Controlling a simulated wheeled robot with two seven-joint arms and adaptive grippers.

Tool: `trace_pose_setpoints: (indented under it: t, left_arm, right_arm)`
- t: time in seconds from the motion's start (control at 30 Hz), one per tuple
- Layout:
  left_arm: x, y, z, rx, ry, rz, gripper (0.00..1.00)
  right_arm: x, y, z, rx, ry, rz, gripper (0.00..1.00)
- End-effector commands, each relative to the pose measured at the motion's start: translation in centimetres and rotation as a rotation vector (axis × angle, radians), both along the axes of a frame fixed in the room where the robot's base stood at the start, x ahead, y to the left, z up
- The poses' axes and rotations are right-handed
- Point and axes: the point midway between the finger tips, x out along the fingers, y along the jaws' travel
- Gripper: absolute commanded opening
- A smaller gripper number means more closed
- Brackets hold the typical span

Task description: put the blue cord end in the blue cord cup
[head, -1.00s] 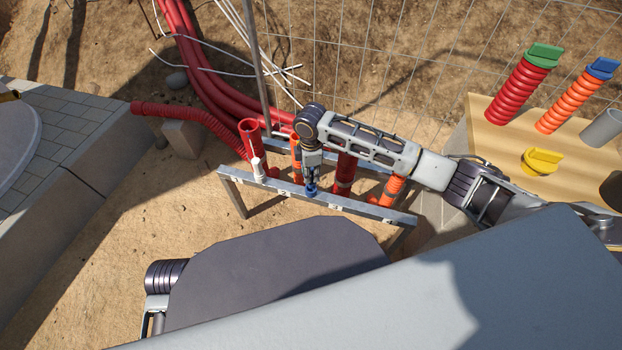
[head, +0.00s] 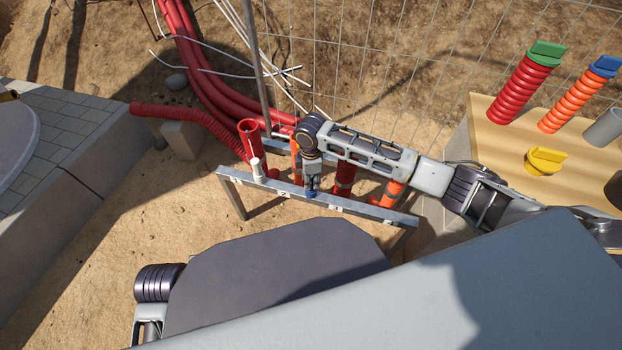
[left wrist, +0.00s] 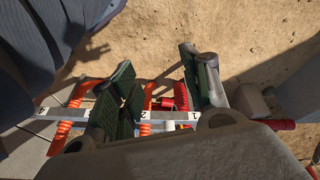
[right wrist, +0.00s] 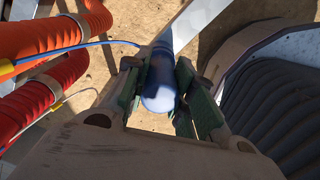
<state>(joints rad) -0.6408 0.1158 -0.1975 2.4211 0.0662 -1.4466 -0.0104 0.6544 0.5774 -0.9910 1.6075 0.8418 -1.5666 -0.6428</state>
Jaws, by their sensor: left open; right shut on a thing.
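My right gripper (head: 312,188) is at the front rail of the metal rack, right of the white piece. In the right wrist view its fingers (right wrist: 158,98) are shut on the blue cord end (right wrist: 160,78), a rounded blue cylinder with a pale near tip. A thin blue cord (right wrist: 85,44) runs from beside it to an orange pipe at left. A bit of blue (head: 311,193) shows at the rail under the gripper; I cannot tell cup from cord end there. My left gripper (left wrist: 160,92) is open and empty, with the rack beyond it.
The numbered rack rail (head: 365,210) has a white piece (head: 258,168) at its left. Red pipe (head: 250,138) and orange pipe (head: 393,190) stand behind it. A wooden table (head: 490,130) with capped pipes is at right; wire mesh rises behind.

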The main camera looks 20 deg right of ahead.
Motion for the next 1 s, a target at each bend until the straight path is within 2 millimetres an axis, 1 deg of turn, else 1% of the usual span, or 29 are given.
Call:
trace_pose_setpoints:
  t: [0.07,0.1,0.23,0.27,0.5,0.73,0.87,1.0]
  left_arm:
    - [0.1,0.0,0.1,0.001,-0.001,-0.001,0.47]
    - [0.2,0.0,0.0,0.002,-0.002,0.000,0.47]
    - [0.4,0.0,0.0,0.002,-0.007,0.000,0.47]
    - [0.5,0.0,0.1,0.002,-0.009,0.000,0.47]
    - [0.9,0.1,0.3,0.002,-0.018,0.001,0.47]
    - [0.9,0.1,0.1,0.002,-0.016,0.001,0.47]
    - [0.6,0.1,0.5,0.003,-0.012,0.003,0.47]
    - [0.4,0.2,-0.2,0.007,0.005,0.005,0.47]
  right_arm:
    - [0.0,0.0,-0.1,0.000,0.001,0.000,0.00]
    - [0.0,0.0,-0.2,0.000,0.001,0.000,0.28]
    - [0.0,0.0,-0.2,0.000,0.001,0.000,0.45]
    - [0.0,0.0,-0.2,0.000,0.001,0.000,0.47]
    - [0.0,0.0,-0.2,0.000,0.000,0.000,0.47]
    - [0.0,0.0,0.1,-0.001,-0.001,0.000,0.47]
    - [0.0,0.0,1.2,0.000,-0.001,0.001,0.47]
    - [0.1,0.0,2.8,0.001,-0.001,0.000,0.47]
